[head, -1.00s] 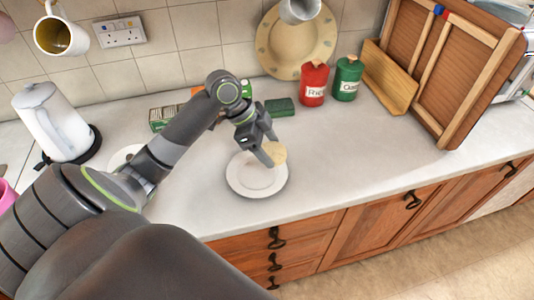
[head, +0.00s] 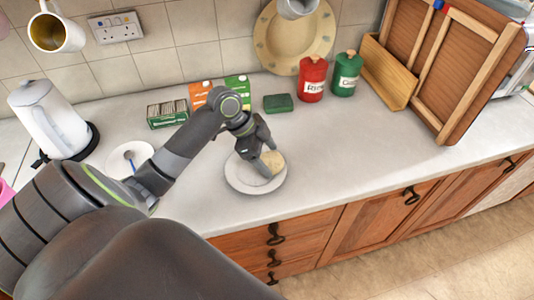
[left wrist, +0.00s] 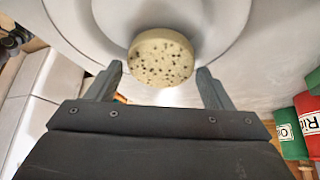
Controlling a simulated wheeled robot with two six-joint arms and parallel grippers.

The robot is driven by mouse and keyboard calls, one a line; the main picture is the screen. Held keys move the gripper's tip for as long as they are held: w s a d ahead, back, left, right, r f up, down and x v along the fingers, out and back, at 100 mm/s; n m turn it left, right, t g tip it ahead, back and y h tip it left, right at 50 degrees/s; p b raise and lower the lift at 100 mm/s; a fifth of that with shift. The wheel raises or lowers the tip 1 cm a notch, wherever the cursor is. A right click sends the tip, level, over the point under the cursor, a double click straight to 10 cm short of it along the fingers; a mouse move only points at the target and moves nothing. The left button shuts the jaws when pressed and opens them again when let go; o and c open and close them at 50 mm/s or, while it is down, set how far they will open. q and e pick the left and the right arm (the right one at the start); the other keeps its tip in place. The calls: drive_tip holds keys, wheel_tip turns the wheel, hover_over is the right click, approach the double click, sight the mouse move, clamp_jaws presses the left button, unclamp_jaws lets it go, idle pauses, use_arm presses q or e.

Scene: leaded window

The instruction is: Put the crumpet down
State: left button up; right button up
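The crumpet (head: 273,161) is a pale round cake with a holed top. It lies on the white plate (head: 241,181) on the worktop, towards the plate's right back side. My left gripper (head: 266,160) is low over the plate, right at the crumpet, and partly covers it in the head view. In the left wrist view the crumpet (left wrist: 161,57) shows just beyond and between the two fingertips (left wrist: 160,70), with a small gap on each side, so the gripper looks open. The plate (left wrist: 235,35) spreads beneath it. My right gripper is not in view.
A white kettle (head: 50,118) and a small plate with a blue-handled utensil (head: 130,158) stand left. Boxes (head: 168,112), a green block (head: 278,103), a red canister (head: 312,80) and a green canister (head: 346,75) line the back. The worktop right of the plate is clear.

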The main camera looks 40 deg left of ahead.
use_arm(q)
drive_tip(key=shift+o, duration=1)
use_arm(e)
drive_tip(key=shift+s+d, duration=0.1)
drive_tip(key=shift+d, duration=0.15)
use_arm(q)
drive_tip(key=shift+r, duration=0.6)
drive_tip(key=shift+s+a+r, duration=0.1)
drive_tip(key=shift+a+r, duration=0.2)
drive_tip(key=b+v, duration=0.1)
drive_tip(key=v, duration=1)
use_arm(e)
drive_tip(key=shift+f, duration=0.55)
use_arm(q)
drive_tip(key=shift+d+r, duration=0.1)
drive_tip(key=shift+d, duration=0.05)
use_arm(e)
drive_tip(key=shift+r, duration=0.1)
